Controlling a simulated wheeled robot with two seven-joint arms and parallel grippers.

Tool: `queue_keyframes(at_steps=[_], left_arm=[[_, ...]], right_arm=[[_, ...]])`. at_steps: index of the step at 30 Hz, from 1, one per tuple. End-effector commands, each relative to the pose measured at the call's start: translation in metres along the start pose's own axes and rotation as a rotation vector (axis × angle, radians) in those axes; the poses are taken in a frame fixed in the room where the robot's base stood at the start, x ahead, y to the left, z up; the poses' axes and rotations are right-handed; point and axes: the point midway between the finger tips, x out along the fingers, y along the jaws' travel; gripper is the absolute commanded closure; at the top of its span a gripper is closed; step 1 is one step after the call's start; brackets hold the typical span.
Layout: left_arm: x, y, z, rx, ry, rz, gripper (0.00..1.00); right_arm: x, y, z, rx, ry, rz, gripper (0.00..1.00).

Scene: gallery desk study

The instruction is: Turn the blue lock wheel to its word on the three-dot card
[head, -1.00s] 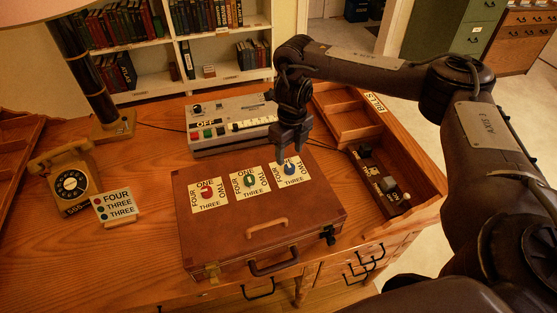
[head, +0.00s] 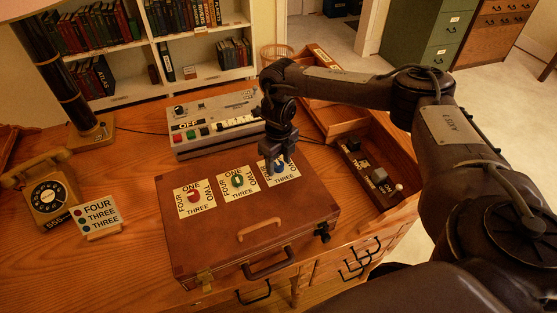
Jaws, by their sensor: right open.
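A brown leather case (head: 215,238) lies on the desk with three lock wheels on its lid: red (head: 194,196), green (head: 238,181) and blue (head: 279,169). Each wheel sits on a white plate with number words around it; THREE is at the near edge. My right gripper (head: 278,163) points down over the blue wheel, its open fingers low at the wheel's sides. It partly hides the wheel and its plate's top word. I cannot tell the wheel's setting or whether the fingers touch it. My left gripper is out of view.
A grey switch box (head: 215,122) marked OFF stands behind the case. An old telephone (head: 46,192) and a lamp (head: 75,95) are at left. An open drawer tray (head: 400,195) with small items lies right of the case, under my right arm.

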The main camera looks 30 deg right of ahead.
Motion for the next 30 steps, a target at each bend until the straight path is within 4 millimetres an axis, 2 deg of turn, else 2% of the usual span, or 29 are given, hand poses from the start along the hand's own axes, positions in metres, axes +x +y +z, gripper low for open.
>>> queue_keyframes(at_steps=[3,12,14,23,30], left_arm=[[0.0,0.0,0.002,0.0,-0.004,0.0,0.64],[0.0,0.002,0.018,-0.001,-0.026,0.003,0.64],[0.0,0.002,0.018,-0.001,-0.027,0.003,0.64],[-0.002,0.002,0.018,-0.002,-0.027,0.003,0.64],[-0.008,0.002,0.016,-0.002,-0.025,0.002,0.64]], right_arm=[[0.0,0.0,0.0,0.0,0.0,0.0,0.48],[0.0,0.0,0.0,0.0,-0.001,0.0,0.87],[0.0,0.0,0.0,0.0,-0.001,0.0,0.92],[-0.001,0.0,0.0,0.043,-0.001,0.0,0.93],[-0.002,0.0,0.001,0.186,-0.003,0.0,0.93]])
